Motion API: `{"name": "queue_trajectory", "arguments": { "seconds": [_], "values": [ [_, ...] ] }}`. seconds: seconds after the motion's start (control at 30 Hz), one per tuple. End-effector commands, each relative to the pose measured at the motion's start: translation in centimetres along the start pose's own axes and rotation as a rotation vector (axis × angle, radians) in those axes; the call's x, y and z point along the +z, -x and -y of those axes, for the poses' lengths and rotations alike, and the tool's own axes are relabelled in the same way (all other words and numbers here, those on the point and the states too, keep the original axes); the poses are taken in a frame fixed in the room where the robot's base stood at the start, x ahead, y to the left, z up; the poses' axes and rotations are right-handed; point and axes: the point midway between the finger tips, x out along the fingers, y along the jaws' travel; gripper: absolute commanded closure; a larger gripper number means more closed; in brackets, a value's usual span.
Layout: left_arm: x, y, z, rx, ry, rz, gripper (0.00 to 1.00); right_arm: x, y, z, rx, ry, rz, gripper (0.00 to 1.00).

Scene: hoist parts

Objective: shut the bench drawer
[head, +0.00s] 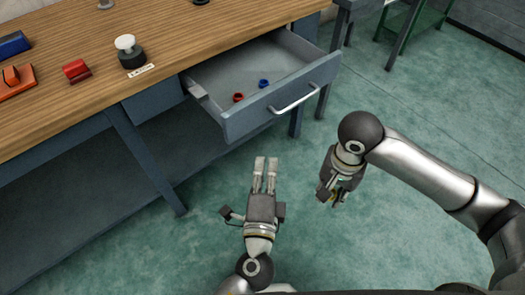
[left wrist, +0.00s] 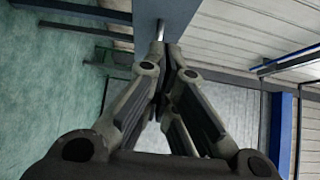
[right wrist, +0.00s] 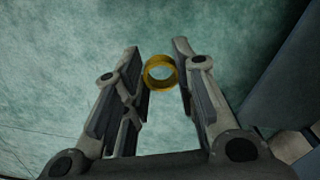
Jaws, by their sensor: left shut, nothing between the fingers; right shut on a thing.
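The bench drawer (head: 247,122) stands open under the wooden-topped bench, pulled out toward me, with a pale bar handle (head: 296,99) on its blue-grey front. A red ring (head: 238,97) and a blue ring (head: 263,83) lie inside it. My left gripper (head: 266,163) is shut and empty, below and in front of the drawer front in the picture. In the left wrist view its closed fingers (left wrist: 165,60) point toward the handle (left wrist: 159,30); I cannot tell whether they touch. My right gripper (head: 335,203) is shut on a yellow ring (right wrist: 160,72), to the right of the left one.
On the bench top (head: 190,40) are a black-and-white knob (head: 130,52) beside a label, a red block (head: 76,70), an orange-red part (head: 15,80) and a blue block (head: 13,45). Another grey stand is at the back right. The green floor (head: 420,120) at right is clear.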

Motion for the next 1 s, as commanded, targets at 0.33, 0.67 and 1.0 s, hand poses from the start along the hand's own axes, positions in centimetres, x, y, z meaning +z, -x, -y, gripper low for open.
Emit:
{"name": "queue_trajectory", "arguments": {
  "seconds": [0.33,0.67,1.0],
  "values": [
    [0.0,-7.2,0.2,0.0,0.001,0.0,1.0,0.0,1.4,0.0,0.0,0.002,0.0,0.81],
    [2.2,-11.2,0.0,0.003,0.001,-0.001,1.0,0.0,2.3,0.0,0.001,0.002,0.0,0.81],
    [2.9,-11.8,-0.2,0.004,0.003,-0.001,1.0,0.0,2.4,0.0,0.0,0.002,0.0,0.81]
  ]
}}
